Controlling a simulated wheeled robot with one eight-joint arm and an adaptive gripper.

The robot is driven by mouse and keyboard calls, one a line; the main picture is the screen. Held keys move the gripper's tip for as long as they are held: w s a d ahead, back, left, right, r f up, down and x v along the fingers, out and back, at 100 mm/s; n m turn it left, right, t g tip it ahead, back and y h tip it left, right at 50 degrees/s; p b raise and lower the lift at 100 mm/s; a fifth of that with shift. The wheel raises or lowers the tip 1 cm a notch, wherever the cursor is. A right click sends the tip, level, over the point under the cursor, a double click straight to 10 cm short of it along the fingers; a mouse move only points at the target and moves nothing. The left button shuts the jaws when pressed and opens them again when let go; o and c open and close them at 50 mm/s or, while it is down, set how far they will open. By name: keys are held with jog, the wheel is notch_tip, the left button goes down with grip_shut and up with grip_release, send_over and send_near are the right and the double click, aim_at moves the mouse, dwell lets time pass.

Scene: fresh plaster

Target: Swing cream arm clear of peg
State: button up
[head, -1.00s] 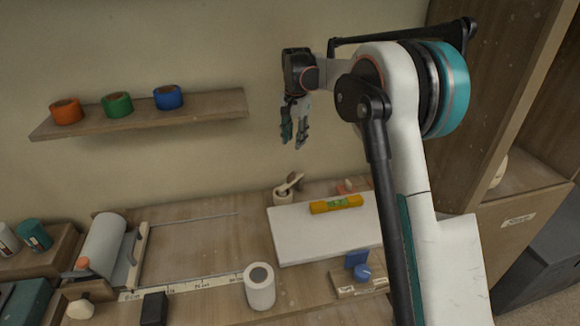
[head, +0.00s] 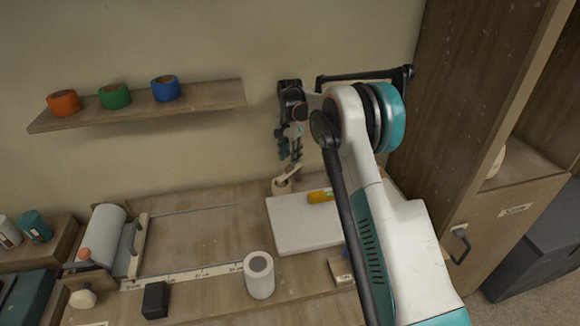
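A small cream fitting (head: 282,187) stands at the back of the bench against the wall, left of the white board's far corner. A cream arm (head: 291,173) slants up to the right from it. I cannot make out a peg beside it at this size. My gripper (head: 290,156) points down just above the cream arm. Its two fingers look apart, with nothing seen between them. Whether a fingertip touches the arm I cannot tell.
A white cylinder (head: 259,274) stands in front. A shelf (head: 210,98) with three tape rolls is on the wall. A tall cabinet (head: 470,110) stands right.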

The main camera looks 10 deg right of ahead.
aim_at(290, 169)
jog(key=shift+f, duration=2.15)
grip_shut()
